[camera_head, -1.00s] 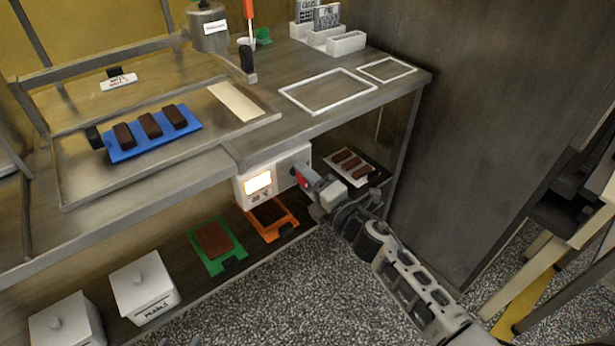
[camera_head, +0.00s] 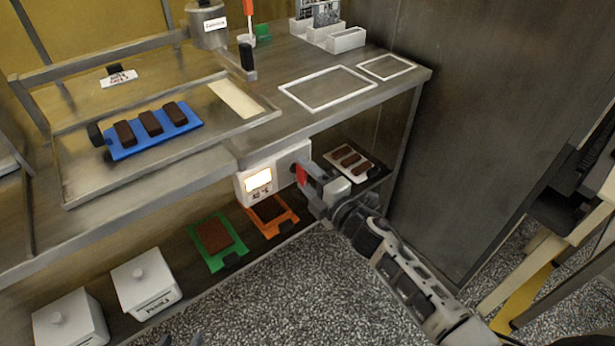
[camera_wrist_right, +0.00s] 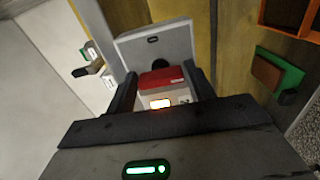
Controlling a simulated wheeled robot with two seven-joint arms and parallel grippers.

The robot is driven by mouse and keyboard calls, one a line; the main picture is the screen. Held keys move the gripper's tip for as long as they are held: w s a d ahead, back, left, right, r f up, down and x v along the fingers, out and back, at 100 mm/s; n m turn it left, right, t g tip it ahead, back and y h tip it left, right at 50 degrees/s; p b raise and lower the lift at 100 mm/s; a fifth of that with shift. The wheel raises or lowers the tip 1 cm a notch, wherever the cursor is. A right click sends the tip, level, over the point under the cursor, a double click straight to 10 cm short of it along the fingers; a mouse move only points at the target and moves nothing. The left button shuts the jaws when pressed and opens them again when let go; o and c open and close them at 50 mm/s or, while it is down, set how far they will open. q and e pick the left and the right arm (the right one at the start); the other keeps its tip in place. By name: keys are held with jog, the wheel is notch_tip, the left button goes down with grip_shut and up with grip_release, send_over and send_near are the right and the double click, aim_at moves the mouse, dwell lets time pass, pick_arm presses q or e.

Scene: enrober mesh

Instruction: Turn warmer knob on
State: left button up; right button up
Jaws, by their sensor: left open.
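The warmer (camera_head: 256,184) is a white box under the counter with a lit display. A red knob (camera_head: 301,175) stands out from its right-hand part. My right gripper (camera_head: 309,181) is at the knob. In the right wrist view the red knob (camera_wrist_right: 160,78) lies between the two dark fingers (camera_wrist_right: 162,90), with a grey panel behind it. I cannot tell whether the fingers press on the knob. My left gripper (camera_head: 181,341) shows only as fingertips at the bottom edge; it is open, and nothing shows between them.
The steel counter (camera_head: 225,160) overhangs the warmer. Below are an orange tray (camera_head: 285,226), a green tray (camera_head: 226,262) and white lidded boxes (camera_head: 146,282). A white tray (camera_head: 367,176) with brown bars lies beyond my right gripper. A dark wall stands right.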

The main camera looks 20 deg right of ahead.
jog(key=shift+o, duration=1.2)
jog(key=b+v, duration=0.1)
jog(key=v, duration=1.5)
jog(key=s+a+f+m+g+h, duration=0.2)
jog(key=s+a+f+m+g, duration=0.4)
jog(key=m, duration=1.3)
jog(key=s+a+f, duration=0.1)
jog(key=s+a, duration=0.1)
jog(key=s, duration=0.1)
jog(key=shift+m+h, duration=0.4)
